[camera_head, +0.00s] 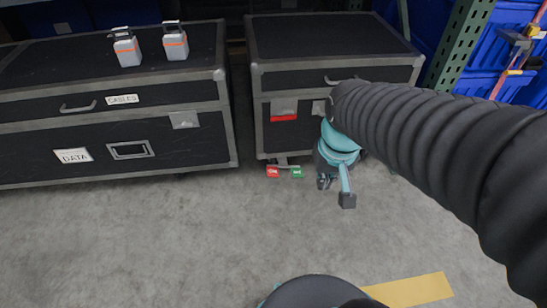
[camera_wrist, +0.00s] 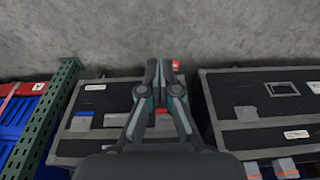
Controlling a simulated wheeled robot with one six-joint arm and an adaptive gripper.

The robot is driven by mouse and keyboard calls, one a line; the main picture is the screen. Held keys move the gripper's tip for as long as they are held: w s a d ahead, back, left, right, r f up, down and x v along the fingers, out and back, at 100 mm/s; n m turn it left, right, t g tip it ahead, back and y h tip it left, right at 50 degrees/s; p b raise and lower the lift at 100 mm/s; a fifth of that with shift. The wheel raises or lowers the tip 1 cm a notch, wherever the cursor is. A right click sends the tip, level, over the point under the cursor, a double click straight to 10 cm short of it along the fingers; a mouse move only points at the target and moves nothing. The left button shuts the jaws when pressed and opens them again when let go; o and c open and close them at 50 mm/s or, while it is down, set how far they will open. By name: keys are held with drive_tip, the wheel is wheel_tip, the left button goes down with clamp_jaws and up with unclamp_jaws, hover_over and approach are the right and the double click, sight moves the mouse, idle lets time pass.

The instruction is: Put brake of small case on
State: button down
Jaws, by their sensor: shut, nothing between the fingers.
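The small case (camera_head: 335,79) is black with grey edges and stands right of centre in the head view; it also shows in the wrist view (camera_wrist: 96,99). Low at its front, near the floor, are a red pedal (camera_head: 273,171) and a green pedal (camera_head: 297,172), side by side. The red pedal shows at the fingertips' right in the wrist view (camera_wrist: 176,65); I cannot make out the green one there. My gripper (camera_head: 323,183) is shut and empty, just right of the green pedal in the head view. My arm hides part of the case's right front.
A large black case (camera_head: 120,125) labelled DATA and CABLES stands to the left, with two grey-orange boxes (camera_head: 127,50) (camera_head: 175,45) on top. A green rack post (camera_head: 460,45) and blue totes (camera_head: 508,50) are at the right. The concrete floor in front is clear, with a yellow stripe (camera_head: 410,290).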

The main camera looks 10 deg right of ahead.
drive_tip(key=w+a+f+g, duration=0.2)
drive_tip(key=w+f, duration=0.8)
drive_tip(key=w, duration=0.2)
drive_tip(key=t, duration=0.3)
hover_over(274, 171)
drive_tip(key=s+d, duration=0.2)
drive_tip(key=s, duration=0.2)
wheel_tip(274, 171, down, 18)
drive_tip(key=shift+a+y, duration=0.1)
drive_tip(key=shift+y, duration=0.3)
drive_tip(key=x, duration=0.9)
drive_tip(key=s+x, duration=0.1)
drive_tip(key=x, duration=0.3)
drive_tip(key=shift+w+a+f+b, duration=0.1)
drive_tip(key=shift+a+f+b, duration=0.1)
drive_tip(key=shift+f+b, duration=0.15)
drive_tip(key=shift+f, duration=0.15)
drive_tip(key=shift+a, duration=0.1)
